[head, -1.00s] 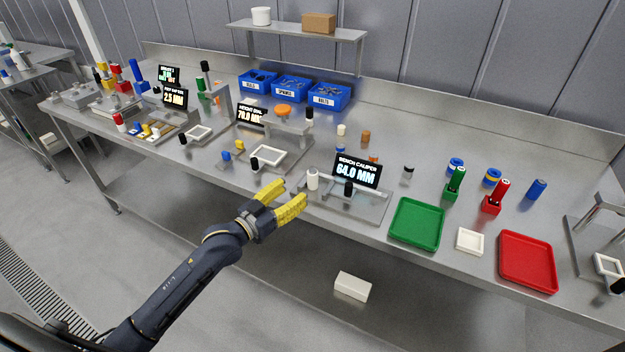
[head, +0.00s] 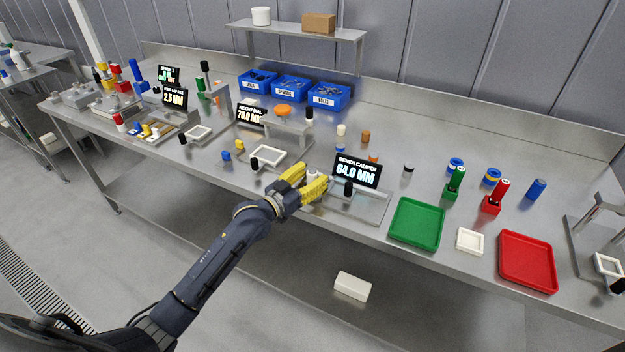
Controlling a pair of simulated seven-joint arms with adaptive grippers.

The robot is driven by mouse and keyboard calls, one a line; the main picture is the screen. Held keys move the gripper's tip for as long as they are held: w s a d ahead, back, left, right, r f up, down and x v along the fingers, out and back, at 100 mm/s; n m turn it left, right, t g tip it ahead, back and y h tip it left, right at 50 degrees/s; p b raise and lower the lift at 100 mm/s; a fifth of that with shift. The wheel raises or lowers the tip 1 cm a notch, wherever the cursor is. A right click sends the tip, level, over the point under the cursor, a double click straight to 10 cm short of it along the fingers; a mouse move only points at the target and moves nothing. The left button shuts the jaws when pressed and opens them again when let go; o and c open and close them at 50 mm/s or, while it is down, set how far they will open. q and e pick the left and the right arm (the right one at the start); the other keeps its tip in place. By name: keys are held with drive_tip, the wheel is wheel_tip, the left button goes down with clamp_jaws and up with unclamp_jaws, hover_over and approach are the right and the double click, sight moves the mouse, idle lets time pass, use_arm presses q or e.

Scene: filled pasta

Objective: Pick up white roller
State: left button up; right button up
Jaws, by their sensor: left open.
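The white roller (head: 313,174) stands upright on the bench caliper's metal plate (head: 362,207), left of the caliper's black knob (head: 348,188). Its top shows between the yellow fingers of my left gripper (head: 314,179); its lower part is hidden behind the near finger. My left gripper is open, with one finger on each side of the roller. I cannot tell whether the fingers touch it. My right gripper is not in view.
The caliper display (head: 357,172) reads 64.0 MM just behind the plate. A white square frame (head: 267,155) lies left of the gripper.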

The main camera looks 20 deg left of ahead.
use_arm(q)
drive_tip(key=shift+w, duration=0.15)
drive_tip(key=shift+c, duration=0.2)
clamp_jaws()
idle(0.4)
